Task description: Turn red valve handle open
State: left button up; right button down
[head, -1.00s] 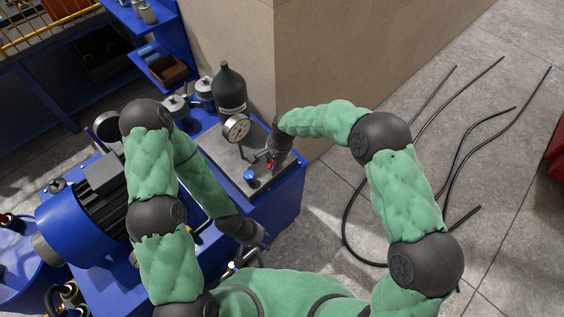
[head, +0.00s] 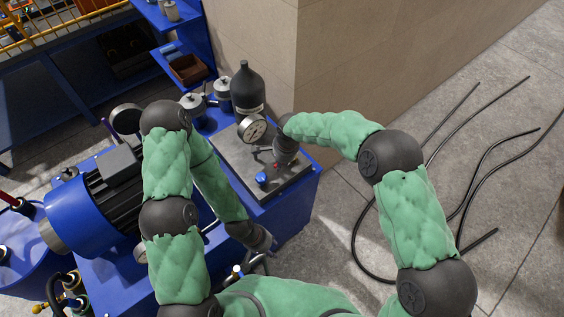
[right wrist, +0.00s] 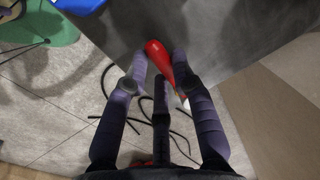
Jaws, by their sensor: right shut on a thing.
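The red valve handle (right wrist: 157,54) lies between the fingers of my right gripper (right wrist: 160,67) in the right wrist view. The fingers are closed on it, with its rounded red end sticking out beyond them. In the head view only a small bit of the red handle (head: 276,165) shows below my right gripper (head: 281,160), on the grey top plate (head: 225,152) of the blue machine. The handle's pivot is mostly hidden. My left gripper (head: 266,243) hangs low by the machine's front edge, away from the handle; its fingers are too unclear to judge.
A blue handle (head: 262,179) stands close to the red one. A pressure gauge (head: 253,128) and a black bottle (head: 247,88) stand behind. A blue motor (head: 85,210) is at left. Black hoses (head: 483,150) lie on the floor at right, near a wall corner (head: 300,70).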

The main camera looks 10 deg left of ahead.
jog(key=shift+w+r, duration=0.1)
jog(key=c, duration=1)
grip_release()
jog(key=r, duration=0.4)
jog(key=s+d+r, duration=0.1)
jog(key=r, duration=0.6)
jog(key=shift+s+d+r, duration=0.3)
